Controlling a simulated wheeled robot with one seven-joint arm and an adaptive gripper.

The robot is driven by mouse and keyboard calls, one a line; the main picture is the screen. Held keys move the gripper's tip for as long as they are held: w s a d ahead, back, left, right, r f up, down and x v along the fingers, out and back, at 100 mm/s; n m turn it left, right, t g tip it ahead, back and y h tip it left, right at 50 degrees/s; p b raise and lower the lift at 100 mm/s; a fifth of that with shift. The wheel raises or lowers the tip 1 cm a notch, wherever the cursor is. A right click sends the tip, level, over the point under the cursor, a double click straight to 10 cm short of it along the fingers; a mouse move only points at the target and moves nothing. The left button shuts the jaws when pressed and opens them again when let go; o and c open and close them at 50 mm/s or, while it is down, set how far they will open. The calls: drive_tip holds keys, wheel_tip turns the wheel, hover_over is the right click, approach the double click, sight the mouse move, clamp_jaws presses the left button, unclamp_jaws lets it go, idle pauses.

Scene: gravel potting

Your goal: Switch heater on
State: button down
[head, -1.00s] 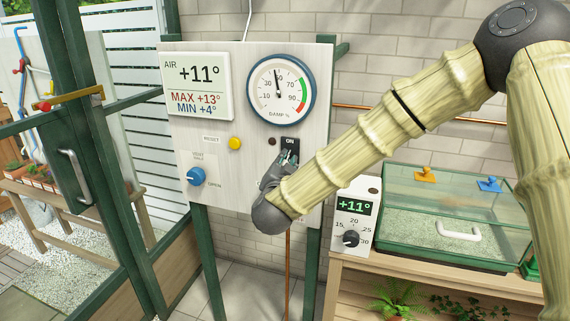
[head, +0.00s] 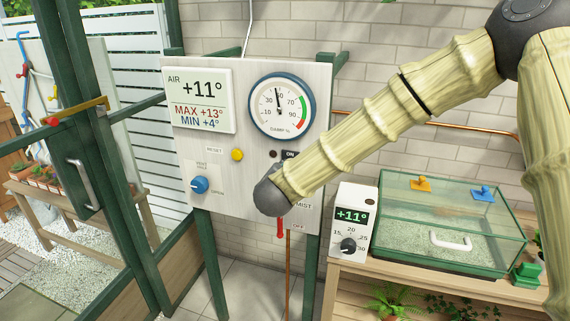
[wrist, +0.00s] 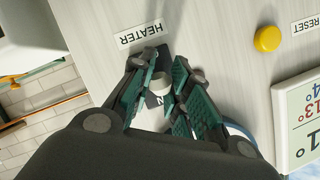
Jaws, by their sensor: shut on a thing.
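The heater switch shows in the wrist view as a pale rounded lever (wrist: 152,86) on a dark plate, with part of the word ON beside it. The HEATER label (wrist: 140,34) is just above it in that view. My gripper (wrist: 158,92) has its teal-padded fingers on both sides of the lever and is shut on it. How far the lever is tilted cannot be told. A small round dark spot (head: 273,154) sits left of the plate.
The white panel (head: 220,150) carries an air display (head: 199,101), a damp gauge (head: 282,104), a yellow reset button (head: 237,154) and a blue knob (head: 200,184). A red handle (head: 280,228) hangs below. A thermostat box (head: 350,228) and glass case (head: 450,220) stand right.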

drive_tip(key=shift+w+r+g+p, duration=0.15)
drive_tip(key=shift+r+g+p, duration=1.05)
drive_tip(key=shift+p, duration=1.9)
drive_tip(key=shift+f+m+g+y+p, duration=0.1)
drive_tip(key=shift+m+g+y+p, duration=0.25)
drive_tip(key=shift+p, duration=0.3)
drive_tip(key=shift+w+d+g+p, duration=0.1)
drive_tip(key=shift+g+p, duration=0.25)
drive_tip(key=shift+p, duration=0.25)
drive_tip(key=c, duration=1.3)
unclamp_jaws()
drive_tip(key=shift+f, duration=0.1)
drive_tip(key=shift+s, duration=0.2)
drive_tip(key=v, duration=1.1)
drive_tip(key=shift+s+r, duration=0.2)
drive_tip(key=shift+r, duration=0.05)
